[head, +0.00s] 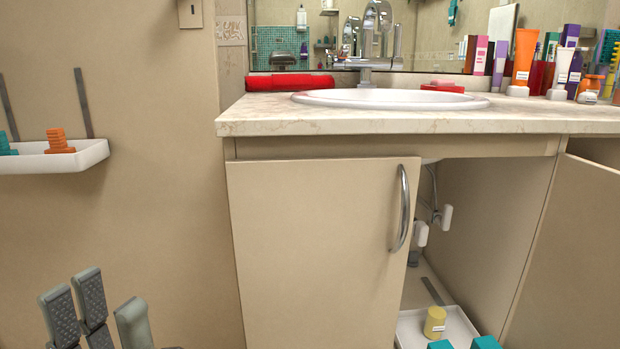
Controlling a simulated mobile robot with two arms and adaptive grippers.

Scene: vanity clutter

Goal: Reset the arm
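My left gripper (103,306) is at the lower left corner, in front of the bare wall. Its grey ridged fingers point up and stand apart, with nothing between them. It is to the left of the vanity cabinet and touches nothing that I can see. The rest of the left arm is below the picture edge. My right gripper is not in view.
Inside is a white tray (463,330) with a yellow jar (435,322). A wall shelf (85,158) juts out above the gripper. Tubes and boxes crowd the counter's (330,118) right end.

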